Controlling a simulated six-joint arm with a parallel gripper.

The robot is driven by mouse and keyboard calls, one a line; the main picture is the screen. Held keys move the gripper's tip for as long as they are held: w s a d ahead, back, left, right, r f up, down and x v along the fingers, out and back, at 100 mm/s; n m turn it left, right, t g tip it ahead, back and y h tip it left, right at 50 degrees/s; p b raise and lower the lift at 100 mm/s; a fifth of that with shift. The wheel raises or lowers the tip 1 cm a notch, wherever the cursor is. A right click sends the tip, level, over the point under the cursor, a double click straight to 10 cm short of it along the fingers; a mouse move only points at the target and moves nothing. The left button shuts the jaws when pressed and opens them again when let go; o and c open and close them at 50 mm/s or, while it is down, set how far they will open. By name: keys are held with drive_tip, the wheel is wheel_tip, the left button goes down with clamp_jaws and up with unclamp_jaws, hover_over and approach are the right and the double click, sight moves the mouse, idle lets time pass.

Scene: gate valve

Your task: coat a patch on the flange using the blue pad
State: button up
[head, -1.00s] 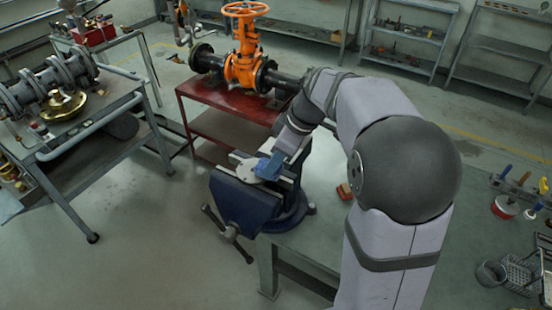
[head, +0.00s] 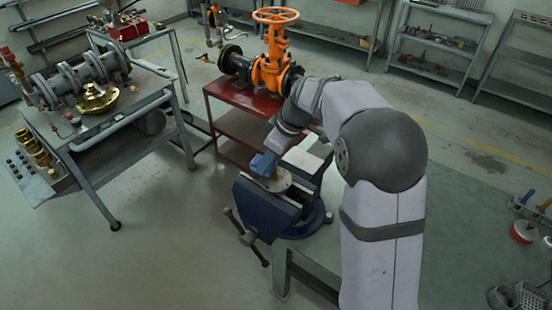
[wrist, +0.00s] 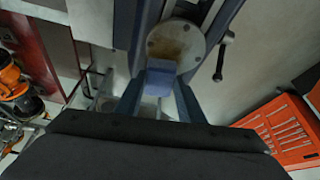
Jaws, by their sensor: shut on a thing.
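The flange (head: 276,181) is a pale round disc with bolt holes, lying on the jaws of a blue bench vise (head: 262,207). In the wrist view the flange (wrist: 178,36) shows a brownish area on its face, just beyond the pad. The blue pad (head: 263,163) is at the flange's far-left edge in the head view. In the wrist view the pad (wrist: 160,78) overlaps the flange's near edge; I cannot tell whether it touches. My gripper (wrist: 159,92) is shut on the pad, one finger on each side. My arm hides part of the vise in the head view.
An orange valve (head: 272,60) stands on a red cart (head: 235,97) behind the vise. The vise handle (head: 247,238) sticks out at the front left. A cart with pipework (head: 80,85) is at left. An orange tool tray (wrist: 284,130) shows in the wrist view.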

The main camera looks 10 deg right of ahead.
drive_tip(key=shift+s+a+f, duration=0.1)
drive_tip(key=shift+s+a, duration=0.2)
drive_tip(key=shift+s, duration=0.1)
drive_tip(key=shift+s+d+b, duration=1.25)
drive_tip(key=shift+s+d, duration=2.05)
drive_tip(key=shift+d, duration=0.05)
drive_tip(key=shift+s+a, duration=0.25)
drive_tip(key=shift+a, duration=0.4)
drive_tip(key=shift+w+a, duration=0.3)
drive_tip(key=shift+w+a+p, duration=1)
drive_tip(key=shift+w+a, duration=1.65)
drive_tip(key=shift+w, duration=0.05)
drive_tip(key=shift+w+a+r+p, duration=0.2)
drive_tip(key=shift+r+p, duration=0.1)
drive_tip(key=shift+r, duration=0.1)
drive_tip(key=shift+w+r, duration=0.1)
drive_tip(key=shift+r, duration=0.75)
drive_tip(key=shift+p+v, duration=0.75)
drive_tip(key=shift+p, duration=0.05)
drive_tip(key=shift+a+r+p, duration=0.15)
drive_tip(key=shift+r+p, duration=1.35)
drive_tip(key=shift+r, duration=0.7)
drive_tip(key=shift+w, duration=0.1)
